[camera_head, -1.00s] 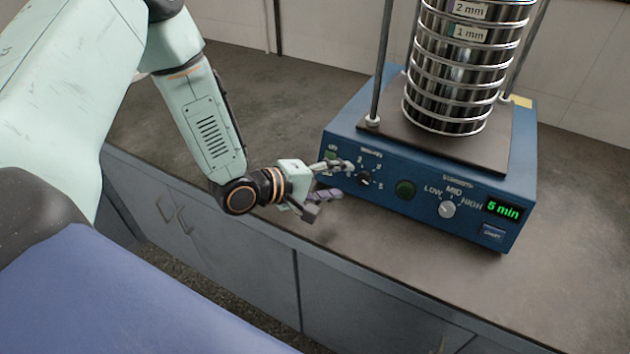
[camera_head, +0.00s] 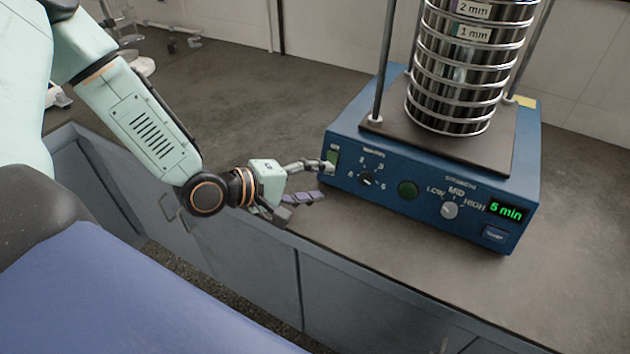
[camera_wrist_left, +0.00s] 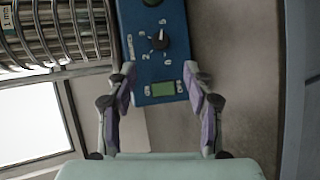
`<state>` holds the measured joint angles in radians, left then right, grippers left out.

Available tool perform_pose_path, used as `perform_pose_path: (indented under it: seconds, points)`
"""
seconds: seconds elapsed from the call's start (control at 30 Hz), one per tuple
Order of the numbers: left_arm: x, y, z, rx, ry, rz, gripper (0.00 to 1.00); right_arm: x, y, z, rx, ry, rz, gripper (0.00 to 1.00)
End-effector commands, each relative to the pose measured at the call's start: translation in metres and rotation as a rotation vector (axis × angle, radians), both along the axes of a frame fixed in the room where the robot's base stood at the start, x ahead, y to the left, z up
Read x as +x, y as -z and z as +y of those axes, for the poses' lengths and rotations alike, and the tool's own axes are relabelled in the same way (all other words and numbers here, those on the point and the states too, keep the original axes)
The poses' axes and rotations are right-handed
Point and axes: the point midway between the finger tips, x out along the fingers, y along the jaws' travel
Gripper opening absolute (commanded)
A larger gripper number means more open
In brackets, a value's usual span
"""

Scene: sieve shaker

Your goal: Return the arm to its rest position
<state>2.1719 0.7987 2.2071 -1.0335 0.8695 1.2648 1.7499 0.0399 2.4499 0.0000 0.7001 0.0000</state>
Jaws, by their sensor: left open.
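My left gripper (camera_head: 326,181) is in front of the left end of the blue sieve shaker (camera_head: 425,207) in the head view. Its fingers are apart with nothing between them. In the left wrist view, the open fingers (camera_wrist_left: 161,75) frame the shaker's panel, with the green switch (camera_wrist_left: 160,89) and the black timer knob (camera_wrist_left: 159,40) beyond the tips. In the head view, one finger shows close to the green switch (camera_head: 332,157); I cannot tell whether it touches. The display (camera_head: 506,212) reads 5 min. My right gripper is not in view.
A stack of metal sieves (camera_head: 455,75) stands on the shaker between upright rods (camera_head: 387,65). The grey counter (camera_head: 260,110) is clear behind my left arm. Small glassware and stands (camera_head: 130,40) sit at the back left. Cabinet fronts (camera_head: 350,290) drop below the counter edge.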

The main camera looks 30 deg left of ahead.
Motion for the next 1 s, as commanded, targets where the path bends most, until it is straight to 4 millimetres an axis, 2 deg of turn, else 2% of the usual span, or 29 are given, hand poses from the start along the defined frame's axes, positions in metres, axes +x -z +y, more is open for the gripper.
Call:
perform_pose_path:
  seconds: [0.33,0.47,0.57,0.73,0.83,1.0]
  points:
    - [-0.001,0.002,-0.001,0.009,0.003,0.005,0.52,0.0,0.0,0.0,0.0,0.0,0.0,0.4]
    - [-0.018,0.028,-0.01,0.115,0.044,0.06,0.52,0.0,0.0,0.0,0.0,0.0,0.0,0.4]
    - [-0.048,0.066,-0.02,0.283,0.122,0.14,0.52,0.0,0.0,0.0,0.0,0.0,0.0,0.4]
    - [-0.119,0.126,-0.028,0.586,0.324,0.29,0.52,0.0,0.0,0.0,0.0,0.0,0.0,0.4]
    - [-0.162,0.15,-0.027,0.736,0.458,0.364,0.52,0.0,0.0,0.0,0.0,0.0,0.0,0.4]
    - [-0.222,0.171,-0.019,0.917,0.663,0.459,0.52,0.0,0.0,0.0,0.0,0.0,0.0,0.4]
